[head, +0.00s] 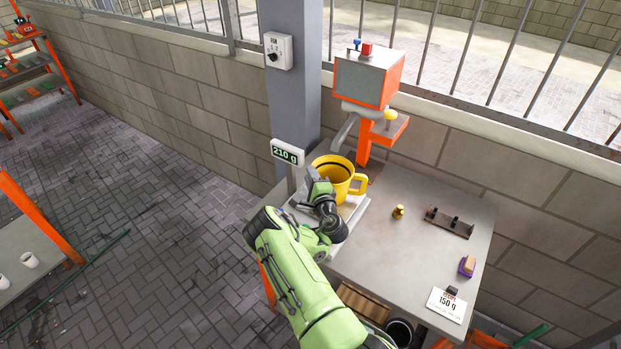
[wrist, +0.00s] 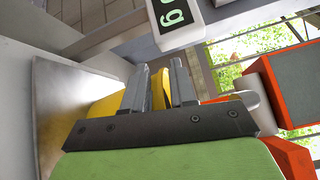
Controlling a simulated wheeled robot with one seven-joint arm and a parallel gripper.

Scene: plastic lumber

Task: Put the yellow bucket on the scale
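The yellow bucket (head: 347,174) has a dark band inside its rim and a handle on its right. In the head view it is upright at the scale plate (head: 353,213), near the back of the workbench. Its underside is hidden by my arm. The scale display (head: 287,152) reads 210 g. My gripper (head: 319,183) is at the bucket's near left side. In the wrist view, the fingers of my gripper (wrist: 160,88) are close together with a yellow strip between them. They look shut on the bucket's wall. More of the yellow bucket (wrist: 106,104) shows left of the fingers.
An orange stand with a grey box (head: 368,78) rises behind the bucket. On the bench to the right are a small brass weight (head: 398,212), a dark rack (head: 450,222), a purple and tan block (head: 467,266) and a 150 g card (head: 447,304). The bench's middle is mostly clear.

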